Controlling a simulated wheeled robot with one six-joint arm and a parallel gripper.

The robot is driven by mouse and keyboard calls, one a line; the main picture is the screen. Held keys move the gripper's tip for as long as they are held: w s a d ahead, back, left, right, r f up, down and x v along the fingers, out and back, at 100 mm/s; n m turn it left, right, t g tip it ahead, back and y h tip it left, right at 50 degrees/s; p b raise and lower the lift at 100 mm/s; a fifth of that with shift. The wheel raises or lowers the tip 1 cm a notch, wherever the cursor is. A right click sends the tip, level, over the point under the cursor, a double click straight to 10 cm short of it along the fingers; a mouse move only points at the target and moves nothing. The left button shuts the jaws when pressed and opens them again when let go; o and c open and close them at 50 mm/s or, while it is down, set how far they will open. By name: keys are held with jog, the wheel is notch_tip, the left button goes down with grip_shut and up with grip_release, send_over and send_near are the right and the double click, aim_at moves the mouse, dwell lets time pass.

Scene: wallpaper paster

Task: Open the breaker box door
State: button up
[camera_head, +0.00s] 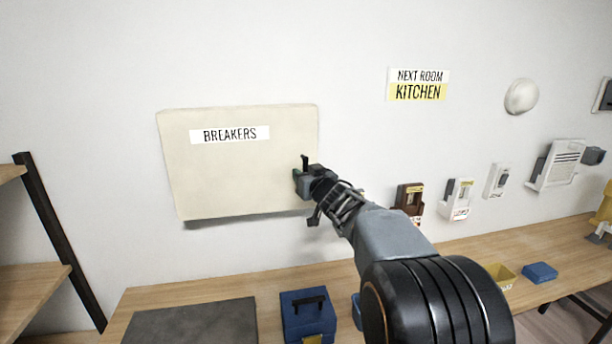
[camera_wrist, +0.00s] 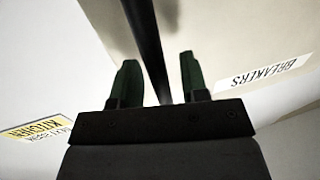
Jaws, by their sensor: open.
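The breaker box door (camera_head: 240,165) is a wide cream panel on the wall with a "BREAKERS" label (camera_head: 230,134). I see no gap showing it open. A dark upright handle (camera_head: 305,159) is at its right edge, largely hidden by my gripper (camera_head: 304,176) in the head view. In the wrist view, the handle (camera_wrist: 148,35) runs as a dark bar between the two green fingertips of my gripper (camera_wrist: 158,72). The fingers are open, one on each side of the bar, with a gap visible on both sides. The label (camera_wrist: 264,72) also shows there, upside down.
A shelf (camera_head: 35,290) stands at the left. Several small devices hang on the wall at the right. The wall around the box is mostly clear.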

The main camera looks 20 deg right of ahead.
jog(key=shift+c, duration=0.5)
grip_shut()
